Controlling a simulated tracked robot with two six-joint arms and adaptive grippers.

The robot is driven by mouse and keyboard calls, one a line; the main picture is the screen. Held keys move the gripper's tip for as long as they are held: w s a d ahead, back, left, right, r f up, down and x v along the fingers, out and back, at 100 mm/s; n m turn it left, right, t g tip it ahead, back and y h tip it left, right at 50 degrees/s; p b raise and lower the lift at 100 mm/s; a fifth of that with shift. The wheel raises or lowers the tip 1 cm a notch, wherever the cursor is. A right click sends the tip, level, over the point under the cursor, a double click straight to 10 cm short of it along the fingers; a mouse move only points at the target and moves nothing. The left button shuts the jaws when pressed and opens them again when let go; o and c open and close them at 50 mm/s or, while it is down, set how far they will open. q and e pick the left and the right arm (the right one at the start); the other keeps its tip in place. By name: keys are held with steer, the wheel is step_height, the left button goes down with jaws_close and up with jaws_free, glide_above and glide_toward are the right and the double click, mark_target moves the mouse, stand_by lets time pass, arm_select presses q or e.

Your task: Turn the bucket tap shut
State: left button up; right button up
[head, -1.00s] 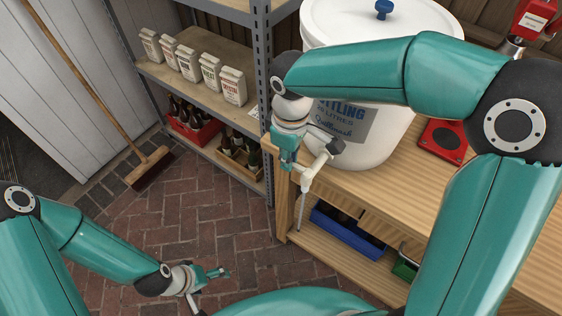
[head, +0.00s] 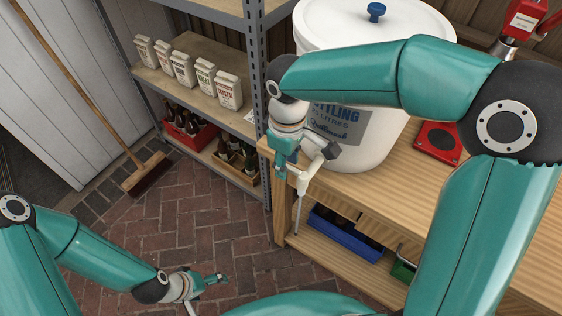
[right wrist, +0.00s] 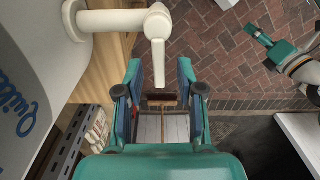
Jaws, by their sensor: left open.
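The white bucket (head: 372,40) stands on the wooden bench, and its white tap (head: 306,176) sticks out over the bench's left end, with a thin pale tube (head: 298,212) below it. My right gripper (head: 283,166) is at the tap. In the right wrist view, the tap (right wrist: 115,20) comes from the bucket's side (right wrist: 30,60), and its narrow white end (right wrist: 158,62) points in between the spread fingers of my right gripper (right wrist: 159,80). Gaps show on both sides of it. My left gripper (head: 212,288) is open and empty, low over the brick floor.
The shelf unit (head: 205,50) with white packets (head: 205,76) and bottle crates (head: 186,133) stands left of the bench (head: 400,195). A blue box (head: 345,237) sits on the lower bench shelf. A broom (head: 148,175) leans at the wall. The brick floor (head: 195,215) is mostly clear.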

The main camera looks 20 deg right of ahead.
steer(key=shift+r, duration=0.15)
steer(key=shift+w+r, duration=0.1)
steer(key=shift+r, duration=0.25)
step_height(320, 180, up, 11)
steer(key=shift+f, duration=0.1)
stand_by(0.5)
